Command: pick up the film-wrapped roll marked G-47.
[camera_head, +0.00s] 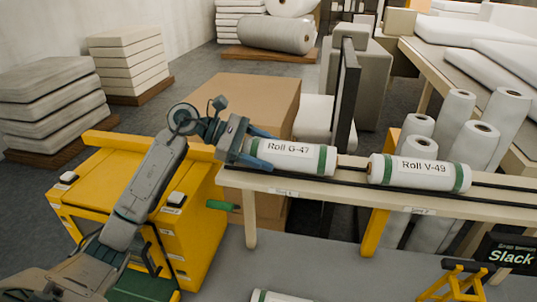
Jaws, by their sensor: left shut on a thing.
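The film-wrapped roll marked G-47 (297,158) is white with green bands near its ends. It lies lengthwise along the wooden rack (330,188), and I cannot tell whether it still touches the rack. My left gripper (257,153) is shut on the left end of this roll, with its blue fingers around it. The fingers partly hide that end. A similar roll marked V-49 (420,173) lies to the right on the same rack, with a gap between the two. My right gripper is not in view.
A yellow cabinet (185,225) stands below my left arm. A large cardboard box (245,98) is behind the rack. Several upright white rolls (455,115) stand at the right.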

